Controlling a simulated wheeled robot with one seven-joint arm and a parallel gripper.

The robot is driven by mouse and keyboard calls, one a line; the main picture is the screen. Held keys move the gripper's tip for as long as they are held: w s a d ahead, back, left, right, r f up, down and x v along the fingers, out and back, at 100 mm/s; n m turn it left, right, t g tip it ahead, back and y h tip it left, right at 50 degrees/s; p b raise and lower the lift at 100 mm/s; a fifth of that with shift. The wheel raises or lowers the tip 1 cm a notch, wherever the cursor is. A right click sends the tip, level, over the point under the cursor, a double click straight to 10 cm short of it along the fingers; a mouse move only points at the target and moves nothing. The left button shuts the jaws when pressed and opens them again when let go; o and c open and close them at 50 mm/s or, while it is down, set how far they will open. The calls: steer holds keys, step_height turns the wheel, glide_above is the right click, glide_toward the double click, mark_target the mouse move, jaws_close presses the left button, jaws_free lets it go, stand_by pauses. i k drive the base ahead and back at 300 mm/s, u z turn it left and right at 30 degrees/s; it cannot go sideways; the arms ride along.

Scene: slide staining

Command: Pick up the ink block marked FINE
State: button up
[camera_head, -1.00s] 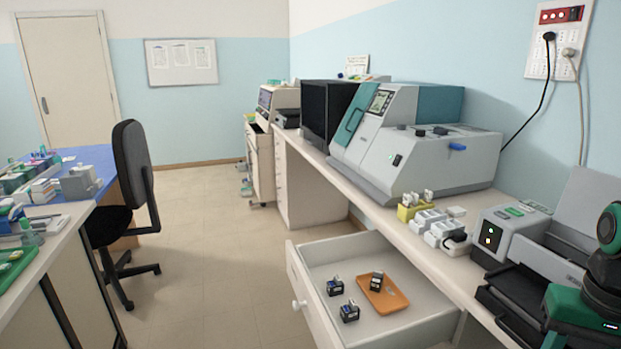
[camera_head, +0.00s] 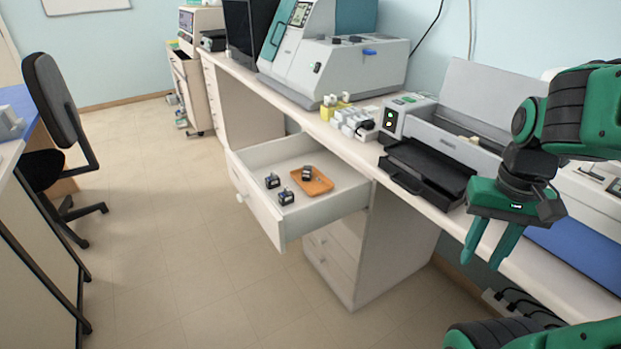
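Three small dark ink blocks are in the open drawer (camera_head: 340,196). One ink block (camera_head: 272,181) lies at the left and another ink block (camera_head: 286,197) lies near the drawer front, both on the drawer floor. A third ink block (camera_head: 306,174) is on an orange tray (camera_head: 318,186). Their labels are too small to read, so I cannot tell which is marked FINE.
The counter above the drawer carries a printer with a black tray (camera_head: 428,172), white cartridges (camera_head: 352,121) and a large grey machine (camera_head: 345,68). A black chair (camera_head: 62,110) stands at the left. The floor (camera_head: 180,220) before the drawer is clear.

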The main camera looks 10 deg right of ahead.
mark_target(273, 181)
steer(key=k, duration=0.5)
steer(key=u, duration=1.85)
steer(key=i, duration=1)
steer(key=z, duration=2.35)
steer(key=i, duration=0.9)
